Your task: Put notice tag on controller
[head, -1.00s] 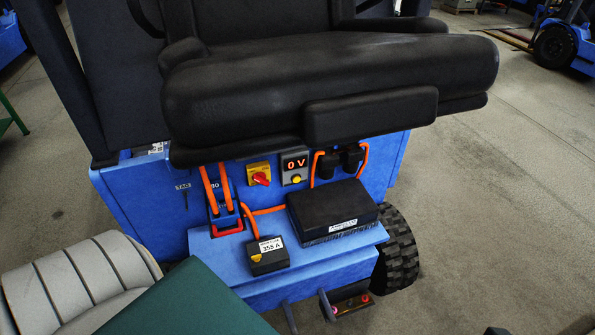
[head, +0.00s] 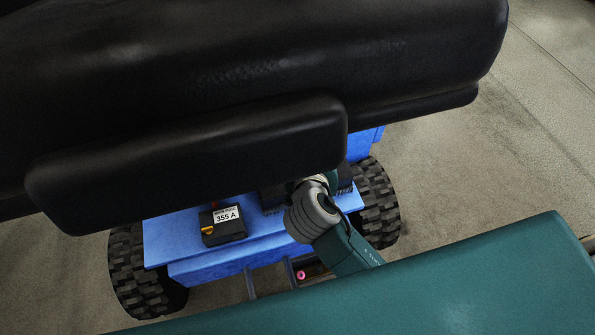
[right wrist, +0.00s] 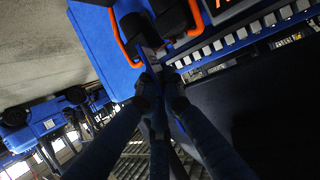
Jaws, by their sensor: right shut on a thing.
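The controller is a black box with a finned lower edge. In the head view it (head: 274,197) is mostly hidden behind my right wrist and the seat. In the right wrist view the black controller (right wrist: 275,105) fills the right side, with a row of pale fins (right wrist: 230,40). My right gripper (right wrist: 160,97) is shut on a thin dark thing (right wrist: 150,60) seen nearly edge-on, which I take to be the notice tag. Its face and print cannot be read. The fingertips are close beside the controller; contact cannot be told. My left gripper is not in view.
The black seat (head: 250,70) overhangs the work area and hides much of it. A black box marked 355 A (head: 222,225) sits on the blue ledge (head: 165,250) to the left. Orange cables (right wrist: 125,40) and black plugs (right wrist: 172,15) are close to the gripper.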

